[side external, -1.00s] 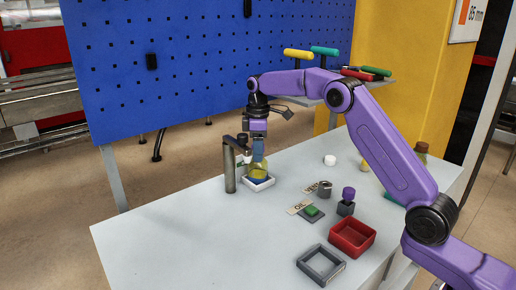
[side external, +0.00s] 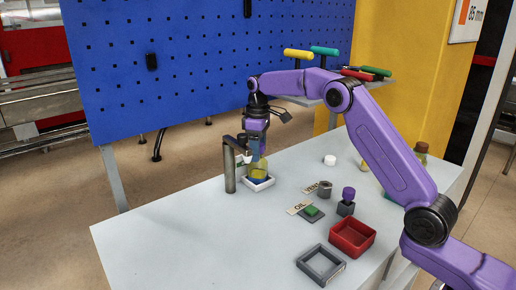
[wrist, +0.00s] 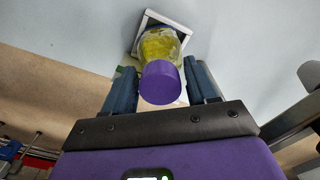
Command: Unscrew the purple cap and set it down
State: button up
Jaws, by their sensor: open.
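The purple cap (wrist: 161,82) shows in the wrist view, in the gap between my two fingers. It is in line with a clear bottle (wrist: 160,44) holding yellow liquid. The bottle stands in a white square holder (wrist: 140,28) and also shows in the side external view (side external: 259,171). My gripper (wrist: 163,88) is open, with a finger on each side of the cap and visible gaps between. In the side external view my gripper (side external: 257,150) is over the bottle and hides its top.
A grey post with a side arm (side external: 230,168) stands close left of the bottle. To the right are a purple-topped dark block (side external: 347,196), a green button (side external: 312,211), a red tray (side external: 351,248) and a grey frame (side external: 321,265). The table's front left is clear.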

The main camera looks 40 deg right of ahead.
jog(key=shift+m, duration=0.8)
jog(key=shift+m, duration=0.9)
jog(key=shift+m, duration=0.9)
